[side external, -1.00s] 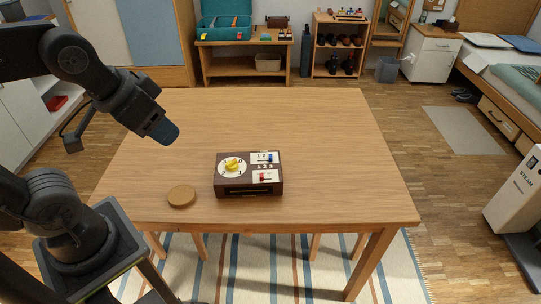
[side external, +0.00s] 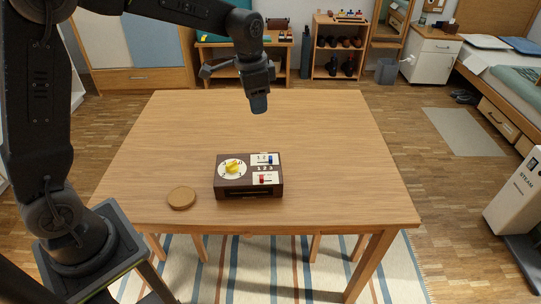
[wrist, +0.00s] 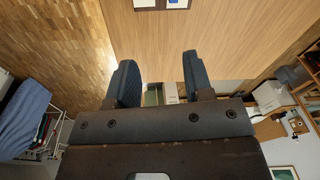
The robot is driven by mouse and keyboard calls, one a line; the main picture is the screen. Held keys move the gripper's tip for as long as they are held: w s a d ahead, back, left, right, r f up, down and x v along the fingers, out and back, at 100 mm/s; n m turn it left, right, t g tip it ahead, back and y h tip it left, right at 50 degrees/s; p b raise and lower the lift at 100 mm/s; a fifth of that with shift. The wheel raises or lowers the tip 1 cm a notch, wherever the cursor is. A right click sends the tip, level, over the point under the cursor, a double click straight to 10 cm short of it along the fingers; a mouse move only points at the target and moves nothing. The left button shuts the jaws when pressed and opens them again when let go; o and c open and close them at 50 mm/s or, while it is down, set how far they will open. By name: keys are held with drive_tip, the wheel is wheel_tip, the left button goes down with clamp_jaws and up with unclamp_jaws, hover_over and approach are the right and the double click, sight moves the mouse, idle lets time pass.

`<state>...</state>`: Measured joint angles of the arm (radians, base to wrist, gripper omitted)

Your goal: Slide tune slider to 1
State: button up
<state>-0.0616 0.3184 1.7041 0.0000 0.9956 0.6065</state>
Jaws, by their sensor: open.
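A dark brown box (side external: 234,193) sits on the wooden table in the side view. Its top carries a white dial with a yellow knob (side external: 232,167), a blue slider (side external: 270,160) at the back right and a red slider (side external: 262,180) at the front right. The printed labels are too small to tell which slider is the tune slider. My gripper (side external: 259,104) points down above the far part of the table, behind the box and apart from it. In the wrist view my gripper (wrist: 158,78) is open and empty, and an edge of the box (wrist: 163,4) shows at the top.
A round cork-coloured disc (side external: 182,198) lies on the table left of the box. The rest of the tabletop (side external: 340,150) is clear. A shelf (side external: 338,50) and a cabinet (side external: 433,55) stand beyond the table.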

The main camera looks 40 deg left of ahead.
drive_tip(key=m+g, duration=0.1)
drive_tip(key=m, duration=0.1)
hover_over(270, 157)
wheel_tip(270, 157, down, 9)
wheel_tip(270, 157, down, 14)
drive_tip(key=shift+d+r, duration=0.1)
drive_tip(key=shift+d, duration=0.05)
clamp_jaws()
idle(0.3)
